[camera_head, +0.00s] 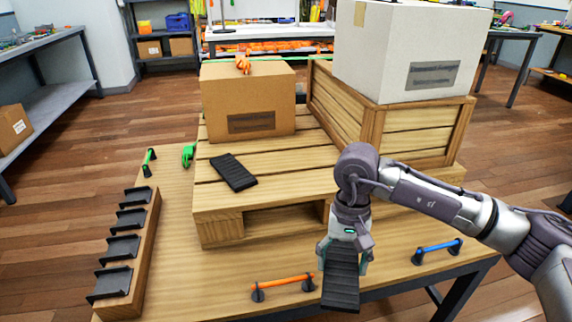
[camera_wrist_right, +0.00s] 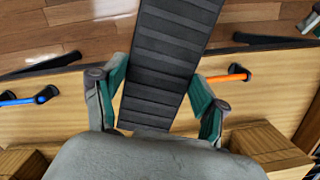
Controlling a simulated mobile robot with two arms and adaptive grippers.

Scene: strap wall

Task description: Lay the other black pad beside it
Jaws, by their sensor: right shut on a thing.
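One ribbed black pad (camera_head: 233,172) lies flat on the wooden pallet (camera_head: 275,190), in front of the cardboard box. My right gripper (camera_head: 342,248) is shut on the other black pad (camera_head: 341,280), which hangs down from it near the table's front edge, in front of the pallet. In the right wrist view the held pad (camera_wrist_right: 165,60) runs away between the two teal fingers (camera_wrist_right: 158,100). My left gripper does not show.
A cardboard box (camera_head: 247,98) and a slatted crate (camera_head: 415,138) bearing a white box (camera_head: 410,50) stand on the pallet. A rack with black holders (camera_head: 122,247) is at left. An orange-barred handle (camera_head: 283,283) and a blue-barred handle (camera_head: 437,249) lie at the table's front.

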